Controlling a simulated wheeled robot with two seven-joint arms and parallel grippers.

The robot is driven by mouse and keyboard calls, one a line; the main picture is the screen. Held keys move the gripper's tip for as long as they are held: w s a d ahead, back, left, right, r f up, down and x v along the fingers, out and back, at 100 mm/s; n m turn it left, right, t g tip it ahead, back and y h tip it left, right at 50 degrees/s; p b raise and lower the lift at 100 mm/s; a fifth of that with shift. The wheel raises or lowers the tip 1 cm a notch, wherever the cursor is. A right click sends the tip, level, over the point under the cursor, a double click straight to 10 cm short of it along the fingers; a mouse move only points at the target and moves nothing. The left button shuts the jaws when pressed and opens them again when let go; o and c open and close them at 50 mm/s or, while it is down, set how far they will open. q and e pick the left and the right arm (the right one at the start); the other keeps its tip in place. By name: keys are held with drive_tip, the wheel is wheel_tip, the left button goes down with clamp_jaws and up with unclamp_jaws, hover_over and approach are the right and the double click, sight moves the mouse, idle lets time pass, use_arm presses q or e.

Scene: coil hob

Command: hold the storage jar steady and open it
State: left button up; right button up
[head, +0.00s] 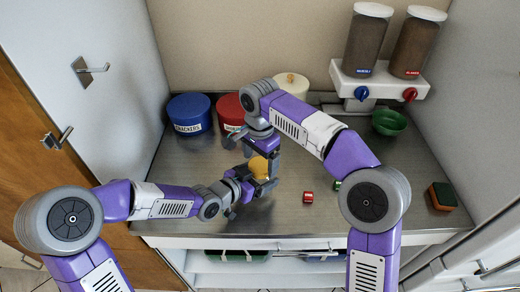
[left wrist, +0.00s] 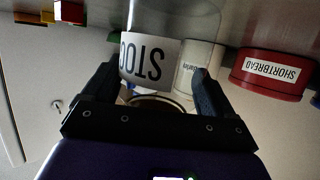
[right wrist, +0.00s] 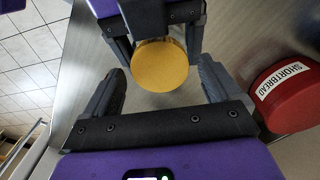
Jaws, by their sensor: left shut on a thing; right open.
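The storage jar has a round yellow lid (head: 258,167), seen from above in the right wrist view (right wrist: 160,66). In the left wrist view its clear body carries a white label reading STOC (left wrist: 150,62), the rest cut off. My left gripper (left wrist: 155,76) is shut on the jar's body from the side, a finger on each side of the label. My right gripper (right wrist: 161,74) points down over the jar, open, with its fingertips on either side of the lid and gaps between. In the head view my grippers hide most of the jar.
A blue crackers tin (head: 190,114), a red shortbread tin (head: 229,110) and a cream canister (head: 292,86) stand behind. A dispenser (head: 380,80), green bowl (head: 389,122) and sponge (head: 443,196) are at right. A small red box (head: 308,197) lies near the jar. The front left counter is clear.

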drive_tip(key=shift+f, duration=0.45)
drive_tip(key=shift+c, duration=0.3)
drive_tip(key=c, duration=1)
drive_tip(key=n, duration=0.6)
drive_tip(key=shift+n, duration=0.4)
drive_tip(key=shift+c, duration=0.2)
drive_tip(key=o, duration=1.2)
drive_tip(key=shift+c, duration=0.2)
